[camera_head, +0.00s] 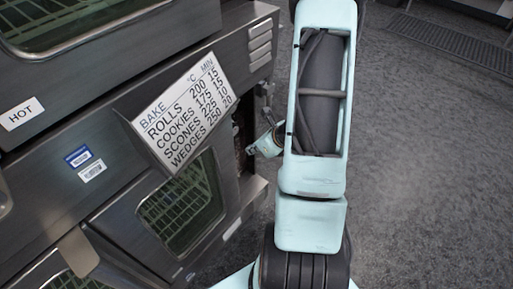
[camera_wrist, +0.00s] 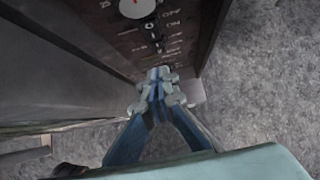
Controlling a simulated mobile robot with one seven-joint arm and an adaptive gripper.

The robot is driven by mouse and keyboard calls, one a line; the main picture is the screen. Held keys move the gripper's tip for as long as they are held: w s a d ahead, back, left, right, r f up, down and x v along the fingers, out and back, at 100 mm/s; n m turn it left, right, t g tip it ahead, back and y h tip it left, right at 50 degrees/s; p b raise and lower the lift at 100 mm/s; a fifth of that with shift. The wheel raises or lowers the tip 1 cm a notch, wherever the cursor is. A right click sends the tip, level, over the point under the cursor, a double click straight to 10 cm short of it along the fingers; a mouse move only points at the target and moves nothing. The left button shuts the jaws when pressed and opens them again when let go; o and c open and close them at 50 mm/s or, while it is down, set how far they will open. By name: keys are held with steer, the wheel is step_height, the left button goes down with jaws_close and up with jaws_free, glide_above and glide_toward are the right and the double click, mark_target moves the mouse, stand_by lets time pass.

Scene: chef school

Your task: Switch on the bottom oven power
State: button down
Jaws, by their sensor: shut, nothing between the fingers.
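The lower oven (camera_head: 130,222) stands at the left in the head view, with a dark glass window and wire racks behind it. Its control panel is mostly hidden there by the sign and my arm. In the wrist view a dark control panel (camera_wrist: 124,40) shows a round white-faced dial with a red mark (camera_wrist: 138,7) and small switches (camera_wrist: 150,25) below, beside white lettering. The switch positions are too small to tell. My gripper (camera_wrist: 160,74) is shut and empty at the panel's lower end; I cannot tell whether it touches. In the head view my gripper (camera_head: 253,149) is partly hidden.
A white baking-times sign (camera_head: 188,108) juts out left of my gripper. An upper oven (camera_head: 110,38) with a HOT label (camera_head: 22,113) is above. Open grey floor (camera_head: 430,160) lies to the right, with a floor grate (camera_head: 450,45) at the back.

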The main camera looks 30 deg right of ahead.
steer(key=w+a+f, duration=0.2)
steer(key=w+f, duration=0.1)
steer(key=w, duration=0.3)
steer(key=shift+f+b, duration=0.3)
steer(key=shift+a, duration=0.1)
steer(key=shift+w+a+f+b, duration=0.1)
steer(key=shift+w+b, duration=0.15)
steer(key=shift+b, duration=0.25)
